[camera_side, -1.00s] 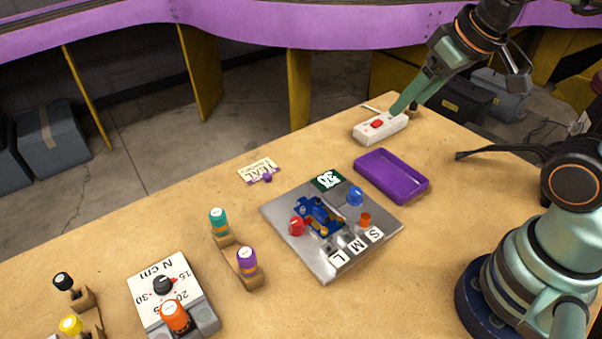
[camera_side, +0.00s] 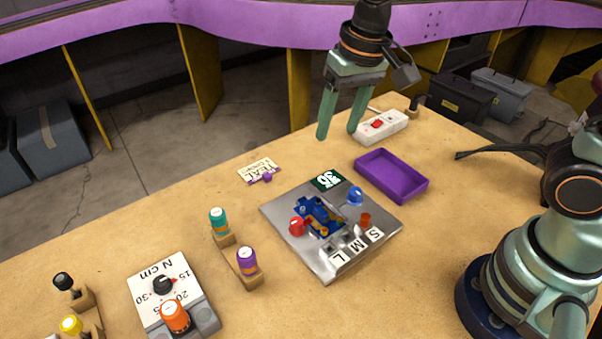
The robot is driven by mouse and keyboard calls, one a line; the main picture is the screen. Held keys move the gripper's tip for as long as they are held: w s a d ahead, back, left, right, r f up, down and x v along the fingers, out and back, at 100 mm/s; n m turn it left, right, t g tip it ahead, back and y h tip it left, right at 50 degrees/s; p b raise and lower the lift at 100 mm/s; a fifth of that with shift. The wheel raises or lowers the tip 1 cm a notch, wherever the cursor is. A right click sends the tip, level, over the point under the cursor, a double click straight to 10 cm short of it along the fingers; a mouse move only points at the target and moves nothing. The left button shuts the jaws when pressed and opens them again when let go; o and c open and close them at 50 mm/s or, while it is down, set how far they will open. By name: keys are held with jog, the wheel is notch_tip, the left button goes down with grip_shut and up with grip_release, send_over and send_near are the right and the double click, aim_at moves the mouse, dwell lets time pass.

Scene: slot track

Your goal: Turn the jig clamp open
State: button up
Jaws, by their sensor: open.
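The jig is a grey metal plate (camera_side: 324,268) on the table, with a blue fixture (camera_side: 318,214) at its middle. A red knob (camera_side: 297,227) stands at the left of the fixture and a blue knob (camera_side: 355,196) at its upper right. I cannot tell for sure which part is the clamp or how it is turned. Small brass-coloured parts sit on the fixture. My gripper (camera_side: 338,133) is open and empty, its two green fingers pointing down, well above and behind the plate and left of the white switch box.
A white box with a red button (camera_side: 377,124) and a purple tray (camera_side: 392,176) lie behind the plate. An orange peg (camera_side: 365,219) stands by the S, M, L labels. Teal (camera_side: 218,221) and purple (camera_side: 246,261) handled bits stand left, beside a torque dial block (camera_side: 164,285).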

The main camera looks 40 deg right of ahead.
jog(key=m+g, duration=0.1)
jog(key=g, duration=0.1)
send_near(296, 220)
jog(key=shift+h, duration=0.3)
jog(key=f, duration=0.8)
jog(key=shift+a+f, duration=0.25)
grip_shut()
